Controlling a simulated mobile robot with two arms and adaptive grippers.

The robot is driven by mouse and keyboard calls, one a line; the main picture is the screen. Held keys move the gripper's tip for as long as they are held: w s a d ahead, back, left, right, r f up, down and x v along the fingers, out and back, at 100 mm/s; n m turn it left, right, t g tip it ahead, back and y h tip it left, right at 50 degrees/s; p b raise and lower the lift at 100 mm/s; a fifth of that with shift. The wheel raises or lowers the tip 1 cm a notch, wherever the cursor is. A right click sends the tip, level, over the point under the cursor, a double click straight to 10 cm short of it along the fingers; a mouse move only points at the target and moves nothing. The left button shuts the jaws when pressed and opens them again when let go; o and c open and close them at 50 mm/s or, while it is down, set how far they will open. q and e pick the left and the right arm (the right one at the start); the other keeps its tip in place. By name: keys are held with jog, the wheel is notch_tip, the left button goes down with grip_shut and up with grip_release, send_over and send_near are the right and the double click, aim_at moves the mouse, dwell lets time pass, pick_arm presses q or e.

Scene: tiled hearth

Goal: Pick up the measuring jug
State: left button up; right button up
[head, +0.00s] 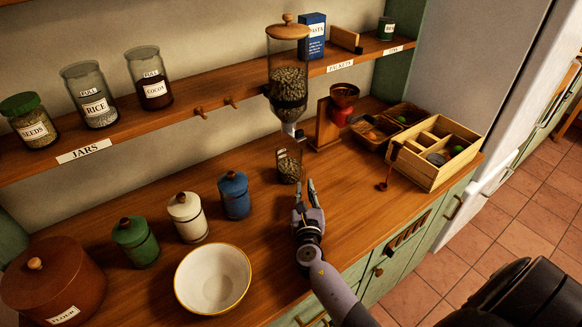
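The measuring jug (289,166) is a small clear vessel standing on the wooden counter under the spout of a tall dispenser (288,85). Dark grains like those in the dispenser show in its lower part. My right gripper (305,186) reaches in from the bottom of the head view. Its two fingers are apart and point toward the jug, just in front of it and slightly to the right. Nothing shows between the fingers. I cannot tell whether a fingertip touches the jug. My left gripper is not in view.
A white bowl (212,279) and green, cream and blue canisters (235,195) stand left of my gripper. A red grinder (343,100), a dark red scoop (383,186) and a wooden divided box (434,153) are to the right. The counter in front of the jug is mostly clear.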

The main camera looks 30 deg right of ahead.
aim_at(304, 179)
jog(key=x, duration=0.5)
jog(key=shift+r+p, duration=0.15)
jog(key=shift+p, duration=0.25)
grip_shut()
dwell(0.4)
jog(key=shift+r, duration=0.1)
